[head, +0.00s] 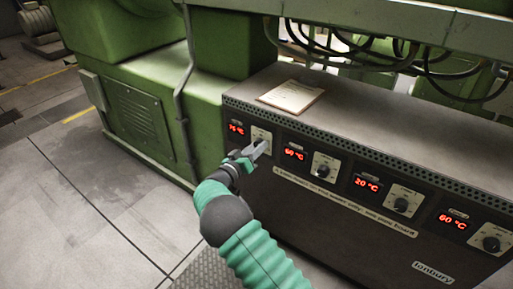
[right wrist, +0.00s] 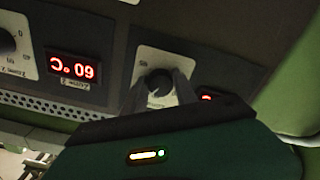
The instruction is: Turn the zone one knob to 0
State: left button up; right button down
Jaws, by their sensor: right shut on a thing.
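The zone one knob (right wrist: 160,82) is a dark round knob on a pale plate, at the left end of the control box. My right gripper (head: 258,148) is at this knob, and in the right wrist view its two fingers (right wrist: 158,92) are closed around it, one on each side. The gripper covers most of the knob in the head view, so its pointer setting cannot be read. The red display (head: 237,129) left of it seems to read 75 °C; in the right wrist view it is mostly hidden behind the gripper. My left gripper is not in view.
More displays with knobs run right along the box: 60 °C (head: 295,153) with a knob (head: 323,171), 20 °C (head: 367,185) and 60 °C (head: 453,221). A paper pad (head: 291,96) lies on top. Cables (head: 345,45) hang behind. Open floor (head: 60,200) is at left.

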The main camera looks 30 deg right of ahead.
jog(key=n, duration=0.2)
jog(key=n+p, duration=0.1)
jog(key=shift+w+a+r+n, duration=0.1)
jog(key=shift+r+n, duration=0.1)
jog(key=shift+n, duration=0.2)
jog(key=n+p, duration=0.2)
jog(key=n, duration=0.1)
jog(key=shift+n+p, duration=0.3)
jog(key=shift+n, duration=0.1)
jog(key=n+p, duration=0.3)
jog(key=n, duration=0.1)
jog(key=n+p, duration=0.2)
jog(key=n, duration=0.2)
jog(key=n+p, duration=0.1)
jog(key=n, duration=0.2)
jog(key=shift+n+p, duration=0.35)
jog(key=shift+n, duration=0.05)
jog(key=shift+a+f+n+p, duration=0.1)
jog(key=shift+n+p, duration=0.55)
jog(key=shift+n, duration=2.05)
jog(key=shift+f+n+p, duration=0.1)
jog(key=shift+n+p, duration=0.55)
jog(key=shift+n, duration=2.05)
